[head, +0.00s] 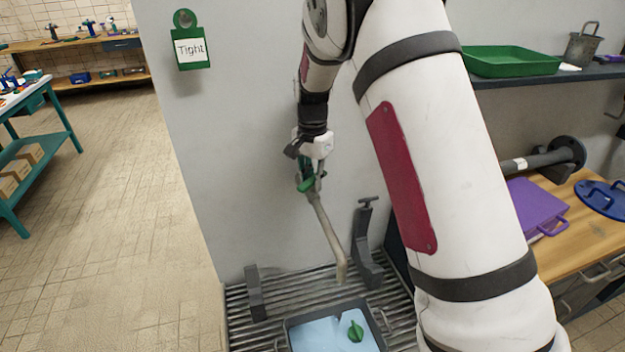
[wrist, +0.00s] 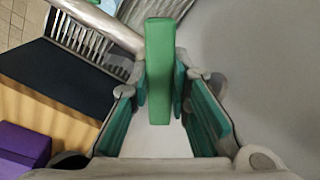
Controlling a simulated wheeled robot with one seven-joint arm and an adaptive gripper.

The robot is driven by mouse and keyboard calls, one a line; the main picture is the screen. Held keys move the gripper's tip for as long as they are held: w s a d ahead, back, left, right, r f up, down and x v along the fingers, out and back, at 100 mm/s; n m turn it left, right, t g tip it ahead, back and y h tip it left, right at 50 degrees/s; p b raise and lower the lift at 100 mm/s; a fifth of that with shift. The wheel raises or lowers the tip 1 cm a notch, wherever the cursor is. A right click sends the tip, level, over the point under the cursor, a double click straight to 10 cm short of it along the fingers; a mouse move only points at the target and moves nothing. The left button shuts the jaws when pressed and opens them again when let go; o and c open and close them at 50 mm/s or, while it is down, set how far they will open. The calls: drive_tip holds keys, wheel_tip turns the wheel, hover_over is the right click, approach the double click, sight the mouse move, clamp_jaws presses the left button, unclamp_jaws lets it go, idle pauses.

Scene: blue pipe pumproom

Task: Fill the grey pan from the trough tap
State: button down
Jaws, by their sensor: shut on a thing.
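The grey pan (head: 286,324) stands on the slatted trough (head: 245,325) at the bottom of the head view. Light blue water (head: 315,334) covers its inside, and a small green finned piece (head: 356,331) shows in it. The tap's long pale spout (head: 328,232) slopes down, its end above the pan's back edge. I see no clear stream from it. My gripper (head: 309,170) is at the top of the tap, shut on its green lever (wrist: 160,65). In the wrist view the lever stands between the green finger pads. My arm hides the right of the trough.
Grey brackets stand at the trough's left (head: 255,292) and back right (head: 367,245). A wall with a green "Tight" tag (head: 190,48) is behind. A wooden bench (head: 572,250) with a purple case (head: 533,208) is at right. Open floor lies at left.

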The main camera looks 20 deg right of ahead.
sight(312, 178)
drive_tip(key=shift+n, duration=0.7)
drive_tip(key=c, duration=1.5)
unclamp_jaws()
drive_tip(key=shift+r, duration=0.1)
wheel_tip(312, 178, up, 12)
drive_tip(key=shift+f, duration=0.1)
